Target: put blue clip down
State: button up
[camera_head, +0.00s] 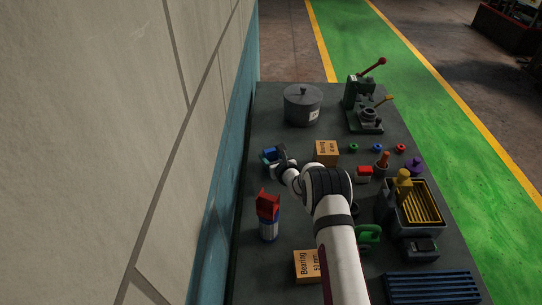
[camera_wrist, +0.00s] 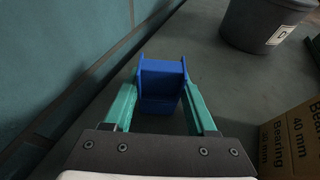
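The blue clip (camera_wrist: 160,82) is a blue block-like piece with raised side flanges. In the wrist view it sits between the two teal fingers of my gripper (camera_wrist: 162,92), and both fingers appear to press against its sides. In the head view the blue clip (camera_head: 270,153) shows at the tip of my gripper (camera_head: 272,162), near the left edge of the table, partly hidden by the gripper. It is low over the dark table (camera_head: 270,105); I cannot tell whether its underside touches the surface.
The wall (camera_wrist: 50,60) runs close along the left. A grey lidded drum (camera_head: 303,107) stands farther back, and a bearing box (camera_head: 327,152) is close on the right. The table between clip and drum is clear.

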jog(key=o, duration=0.4)
jog(key=shift+c, duration=0.2)
jog(key=shift+r, duration=0.1)
